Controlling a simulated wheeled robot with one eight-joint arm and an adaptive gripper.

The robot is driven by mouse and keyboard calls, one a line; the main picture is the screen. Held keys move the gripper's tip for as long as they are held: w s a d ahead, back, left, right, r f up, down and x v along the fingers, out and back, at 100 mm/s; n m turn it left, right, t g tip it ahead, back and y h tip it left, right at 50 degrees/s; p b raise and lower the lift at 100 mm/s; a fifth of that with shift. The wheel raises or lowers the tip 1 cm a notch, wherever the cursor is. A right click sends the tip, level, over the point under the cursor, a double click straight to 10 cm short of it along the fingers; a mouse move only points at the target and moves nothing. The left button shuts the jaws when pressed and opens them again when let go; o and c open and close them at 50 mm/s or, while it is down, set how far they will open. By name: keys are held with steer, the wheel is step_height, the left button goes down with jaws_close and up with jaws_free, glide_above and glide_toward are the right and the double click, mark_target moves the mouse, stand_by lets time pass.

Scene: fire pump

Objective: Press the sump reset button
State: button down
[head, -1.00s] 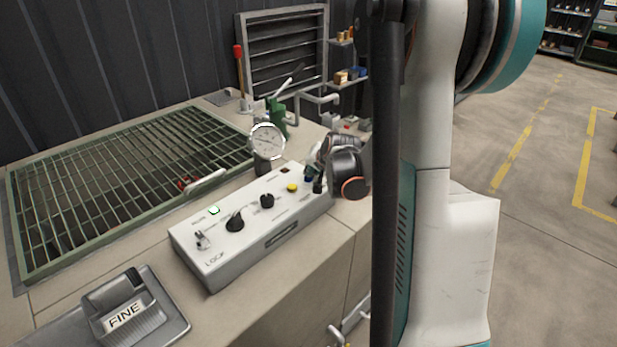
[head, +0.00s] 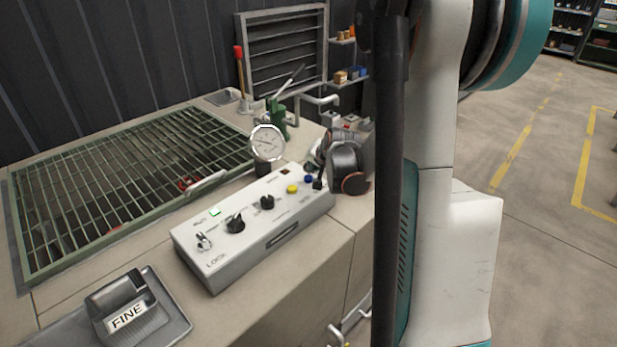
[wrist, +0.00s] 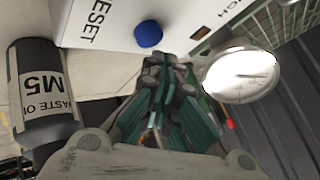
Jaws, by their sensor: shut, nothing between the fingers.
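The grey-white control box (head: 250,245) stands on the counter. A blue button (head: 308,179) is near its right end. In the wrist view the blue button (wrist: 148,33) sits beside printed letters reading "ESET"; the rest of the label is cut off. My gripper (wrist: 167,62) is shut and empty. Its fingertips appear just below the blue button in the wrist picture; I cannot tell whether they touch it. In the head view my gripper (head: 318,183) is at the box's right end, partly hidden by its own wrist.
A yellow button (head: 292,189), black knobs (head: 235,225), a toggle switch (head: 203,241) and a lit green lamp (head: 215,211) share the box. A gauge (head: 267,143) stands behind it. A cylinder marked "M5" (wrist: 45,95) is close to my gripper. A green grating (head: 120,185) lies left.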

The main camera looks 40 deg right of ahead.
mark_target(311, 177)
steer(key=shift+r, duration=0.1)
steer(key=shift+r+p, duration=1.8)
steer(key=shift+r, duration=0.65)
